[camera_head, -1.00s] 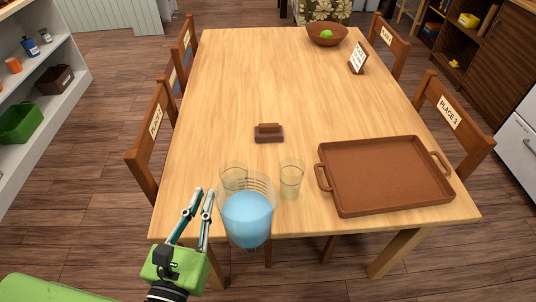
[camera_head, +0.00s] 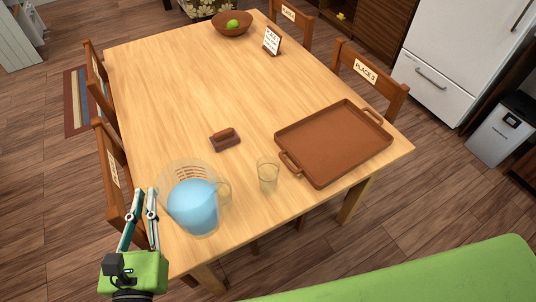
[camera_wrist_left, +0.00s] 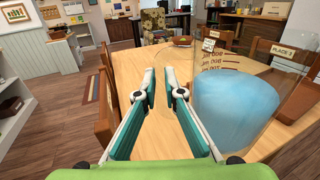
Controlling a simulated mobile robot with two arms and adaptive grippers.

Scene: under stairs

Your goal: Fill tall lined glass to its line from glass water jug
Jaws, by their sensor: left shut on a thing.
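A clear jug (camera_head: 192,207) with blue water and measuring marks is held at the near left corner of the table, in the head view. My left gripper (camera_head: 147,192) is on its left side, shut on its clear handle, which is hard to make out. In the left wrist view the jug (camera_wrist_left: 235,105) is right of my fingers (camera_wrist_left: 161,80), with its water surface near level. One clear glass (camera_head: 268,175) stands upright on the table, right of the jug. A second glass (camera_head: 223,192) is partly behind the jug. I cannot tell which has the line. My right gripper is not in view.
A brown tray (camera_head: 333,146) lies right of the glasses. A small brown block-like item (camera_head: 225,140) lies behind them. A bowl with green fruit (camera_head: 231,25) and a sign (camera_head: 271,42) are at the far end. Chairs stand along the sides. The table's (camera_head: 175,85) middle is clear.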

